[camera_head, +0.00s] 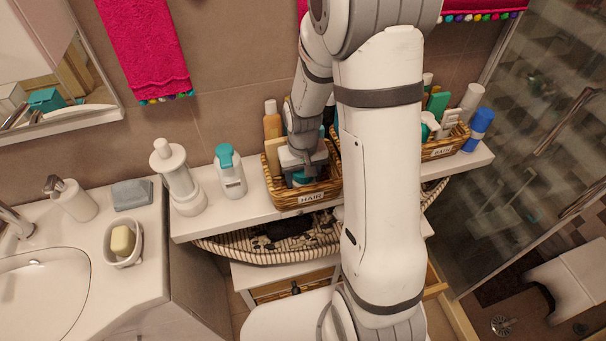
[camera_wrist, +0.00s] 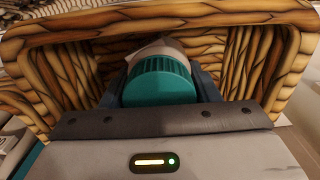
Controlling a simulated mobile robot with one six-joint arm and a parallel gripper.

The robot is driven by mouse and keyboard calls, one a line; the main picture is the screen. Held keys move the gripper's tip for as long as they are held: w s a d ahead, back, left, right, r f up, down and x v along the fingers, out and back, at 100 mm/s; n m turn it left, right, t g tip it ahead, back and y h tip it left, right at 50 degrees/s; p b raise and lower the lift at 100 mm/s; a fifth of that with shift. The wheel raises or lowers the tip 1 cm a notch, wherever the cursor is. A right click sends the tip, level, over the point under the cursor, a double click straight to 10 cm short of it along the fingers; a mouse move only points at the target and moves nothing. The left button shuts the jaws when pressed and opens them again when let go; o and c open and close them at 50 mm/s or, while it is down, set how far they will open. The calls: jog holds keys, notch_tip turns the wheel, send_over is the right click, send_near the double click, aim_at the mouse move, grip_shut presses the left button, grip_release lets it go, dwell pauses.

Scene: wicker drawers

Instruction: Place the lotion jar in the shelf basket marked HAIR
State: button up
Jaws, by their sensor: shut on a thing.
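The lotion jar has a ribbed teal lid (camera_wrist: 158,82) and a pale body, partly visible behind the lid in the wrist view. My gripper (camera_head: 302,180) is shut on it, with a dark finger on each side. The wicker basket marked HAIR (camera_head: 311,198) stands on the white shelf, its label facing front. My gripper reaches down into this basket, and the jar is between its wicker walls, which also show in the wrist view (camera_wrist: 60,75). Whether the jar touches the basket floor is hidden.
An orange-brown bottle (camera_head: 272,124) stands at the HAIR basket's back left. A second labelled basket (camera_head: 443,150), full of items, is to the right behind my arm. A teal-capped bottle (camera_head: 230,172) and white dispenser (camera_head: 177,178) stand left on the shelf (camera_head: 250,212).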

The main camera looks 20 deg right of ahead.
jog(key=shift+f, duration=0.2)
jog(key=o, duration=1.1)
jog(key=shift+r, duration=0.15)
notch_tip(320, 180, up, 12)
jog(key=shift+f, duration=0.15)
jog(key=s+r+t, duration=0.1)
jog(key=s+r, duration=0.2)
jog(key=s, duration=0.2)
jog(key=s+r+t, duration=0.1)
jog(key=s+r, duration=0.2)
jog(key=s, duration=0.2)
jog(key=s+r+t, duration=0.1)
jog(key=s+r, duration=0.2)
jog(key=s, duration=0.2)
jog(key=shift+d, duration=0.1)
